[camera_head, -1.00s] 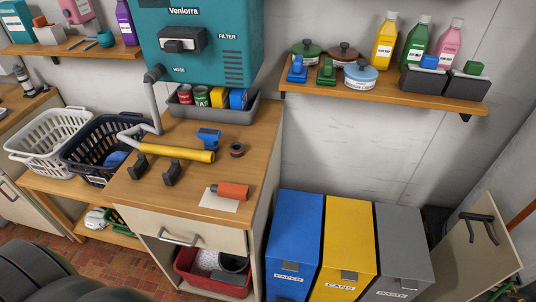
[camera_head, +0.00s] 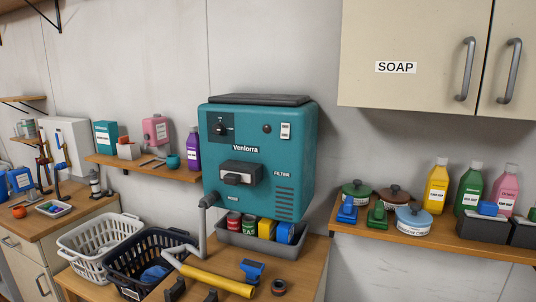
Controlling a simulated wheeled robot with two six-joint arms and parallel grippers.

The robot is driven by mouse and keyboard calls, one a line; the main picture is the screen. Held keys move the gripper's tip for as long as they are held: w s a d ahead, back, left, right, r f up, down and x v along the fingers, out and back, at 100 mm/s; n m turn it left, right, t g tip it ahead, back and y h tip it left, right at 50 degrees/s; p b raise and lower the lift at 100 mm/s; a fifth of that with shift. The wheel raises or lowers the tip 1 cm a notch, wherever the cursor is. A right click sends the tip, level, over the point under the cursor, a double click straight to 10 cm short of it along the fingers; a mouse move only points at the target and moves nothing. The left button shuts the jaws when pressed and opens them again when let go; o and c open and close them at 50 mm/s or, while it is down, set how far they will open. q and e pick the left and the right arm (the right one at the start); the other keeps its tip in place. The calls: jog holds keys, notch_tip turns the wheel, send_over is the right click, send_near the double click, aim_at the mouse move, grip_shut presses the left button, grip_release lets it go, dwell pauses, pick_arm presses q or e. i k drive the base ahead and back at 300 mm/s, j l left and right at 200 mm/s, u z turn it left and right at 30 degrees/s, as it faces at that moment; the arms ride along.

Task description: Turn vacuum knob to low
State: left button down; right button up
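The vacuum is a teal wall unit (camera_head: 259,160) labelled "Venlorra", in the middle of the head view. Its knob (camera_head: 221,127) is on a dark square panel at the upper left of its front. The knob and its markings are too small to read, so I cannot tell which setting it points to. Neither of my grippers is in view, and nothing of mine touches the unit.
A grey hose (camera_head: 202,228) and yellow wand (camera_head: 217,280) lie below the unit. A grey tray (camera_head: 250,240) of cans stands under it. Shelves flank it, the left one with a purple bottle (camera_head: 194,148). A cabinet (camera_head: 420,60) hangs upper right. The space before the knob looks clear.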

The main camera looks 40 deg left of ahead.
aim_at(219, 127)
jog(key=k+l+u, duration=0.1)
jog(key=u, duration=1.35)
